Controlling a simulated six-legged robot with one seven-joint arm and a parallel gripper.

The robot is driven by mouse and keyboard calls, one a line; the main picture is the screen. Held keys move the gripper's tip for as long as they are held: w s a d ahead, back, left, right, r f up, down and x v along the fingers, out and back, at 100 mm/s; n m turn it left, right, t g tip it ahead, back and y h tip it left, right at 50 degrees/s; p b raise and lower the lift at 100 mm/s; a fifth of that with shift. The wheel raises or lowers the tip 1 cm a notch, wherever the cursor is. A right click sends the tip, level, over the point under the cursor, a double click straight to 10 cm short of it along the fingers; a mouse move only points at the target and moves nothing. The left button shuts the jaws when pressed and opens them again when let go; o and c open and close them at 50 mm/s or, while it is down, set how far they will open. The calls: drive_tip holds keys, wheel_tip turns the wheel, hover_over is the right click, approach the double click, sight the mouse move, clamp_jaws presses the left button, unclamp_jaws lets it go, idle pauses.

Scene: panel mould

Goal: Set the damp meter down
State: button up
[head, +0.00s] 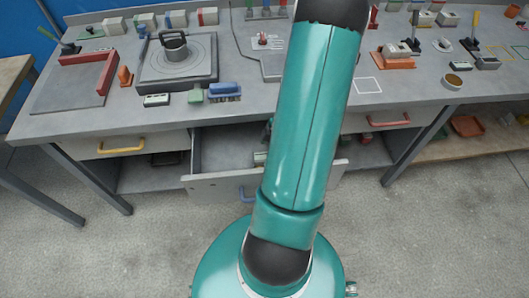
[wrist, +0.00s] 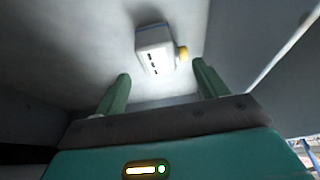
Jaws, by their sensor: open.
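My gripper (wrist: 161,76) is open in the wrist view, its two green fingers apart with nothing held between them. A small white device (wrist: 155,46) with a row of dark slots and a yellow knob lies beyond the fingertips on a pale grey surface. It looks like the damp meter, but I cannot be sure. It appears apart from both fingers. In the head view my arm hides most of the gripper area. The open drawer (head: 222,185) shows below the bench top, partly behind my arm, with a small pale item (head: 260,158) at its right.
A white outlined square (head: 368,86) on the bench is empty.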

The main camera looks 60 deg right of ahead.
drive_tip(key=v, duration=0.9)
drive_tip(key=shift+r, duration=0.25)
drive_tip(key=shift+s, duration=0.1)
idle(0.6)
